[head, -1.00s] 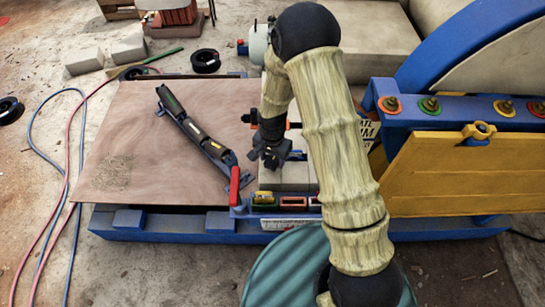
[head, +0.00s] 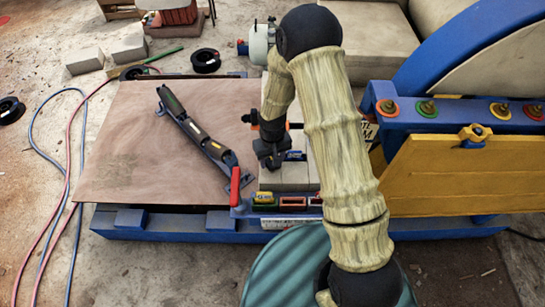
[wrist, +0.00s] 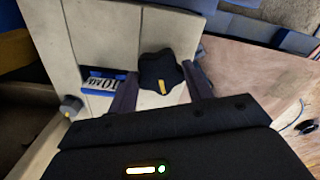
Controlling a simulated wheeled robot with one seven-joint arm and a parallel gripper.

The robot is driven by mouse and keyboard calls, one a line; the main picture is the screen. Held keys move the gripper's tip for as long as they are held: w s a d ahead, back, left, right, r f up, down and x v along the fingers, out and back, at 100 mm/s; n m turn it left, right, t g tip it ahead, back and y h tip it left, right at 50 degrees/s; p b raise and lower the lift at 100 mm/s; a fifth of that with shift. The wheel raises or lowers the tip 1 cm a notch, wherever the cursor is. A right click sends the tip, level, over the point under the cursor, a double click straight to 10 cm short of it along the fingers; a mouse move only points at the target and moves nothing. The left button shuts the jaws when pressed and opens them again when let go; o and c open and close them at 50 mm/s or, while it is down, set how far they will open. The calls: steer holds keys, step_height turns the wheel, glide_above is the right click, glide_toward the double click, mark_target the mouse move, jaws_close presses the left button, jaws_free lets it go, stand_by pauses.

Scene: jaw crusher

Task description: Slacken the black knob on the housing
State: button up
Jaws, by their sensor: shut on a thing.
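The black knob (wrist: 160,72) is a lobed cap with a yellow mark, on the pale housing (wrist: 110,45) in the wrist view. My gripper (wrist: 162,78) has one finger on each side of the knob and is shut on it. In the head view my gripper (head: 270,158) points down at the pale housing blocks (head: 290,177), and the knob is hidden behind it.
A blue-framed plate with lettering (wrist: 102,83) lies left of the knob. A brown board (head: 125,140) holds a dark bar-like tool (head: 190,128). A red-handled lever (head: 235,187) stands near the housing's left. A yellow panel (head: 455,175) is at right.

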steer(key=n, duration=0.4)
steer(key=shift+r+n+p, duration=0.1)
steer(key=shift+n+p, duration=0.2)
steer(key=shift+p, duration=0.1)
steer(key=shift+w+n+p, duration=0.1)
steer(key=shift+n+p, duration=0.25)
steer(key=shift+n, duration=1.65)
steer(key=o, duration=1)
step_height(320, 180, up, 17)
steer(key=shift+r+p, duration=0.15)
steer(key=shift+p, duration=0.35)
